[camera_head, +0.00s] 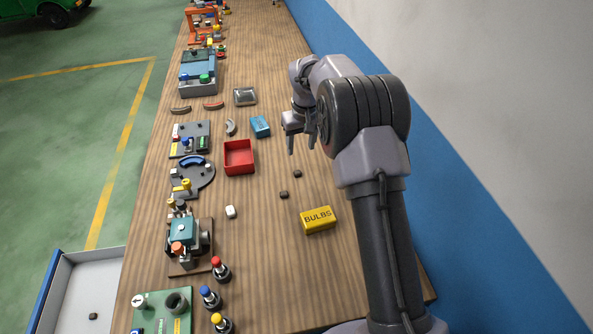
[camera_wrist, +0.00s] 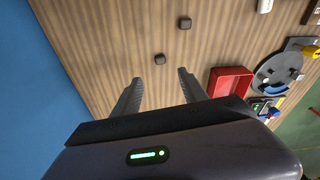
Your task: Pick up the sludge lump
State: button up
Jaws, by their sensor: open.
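Two small dark lumps lie on the wooden bench; I cannot tell which the task means. The nearer dark lump (camera_head: 297,173) is just beyond my fingertips in the wrist view (camera_wrist: 160,59). The other dark lump (camera_head: 284,195) lies farther out and shows in the wrist view too (camera_wrist: 185,23). A third dark lump (camera_head: 93,316) sits in the pale tray at lower left. My gripper (camera_head: 300,148) is open and empty, above the bench. In the wrist view its fingers (camera_wrist: 160,77) are spread, with the nearer lump ahead of the gap between them.
A red tray (camera_head: 239,170) stands left of the gripper, with a blue box (camera_head: 260,126) behind it. A yellow BULBS box (camera_head: 318,219) and a white block (camera_head: 230,212) lie nearer. Fixtures line the bench's left edge. A blue and grey wall (camera_head: 460,190) bounds the right.

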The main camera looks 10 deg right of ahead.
jog(key=b, duration=0.2)
send_over(298, 172)
jog(key=s, duration=0.1)
notch_tip(298, 172, down, 8)
jog(key=shift+s+d+f, duration=0.1)
jog(key=shift+s, duration=0.05)
jog(key=f+b, duration=0.1)
jog(key=f, duration=0.1)
jog(key=w+f+b, duration=0.1)
jog(key=f, duration=0.2)
jog(key=shift+w+f, duration=0.15)
jog(key=shift+f, duration=0.05)
jog(key=shift+r, duration=0.15)
jog(key=shift+c, duration=0.5)
grip_shut()
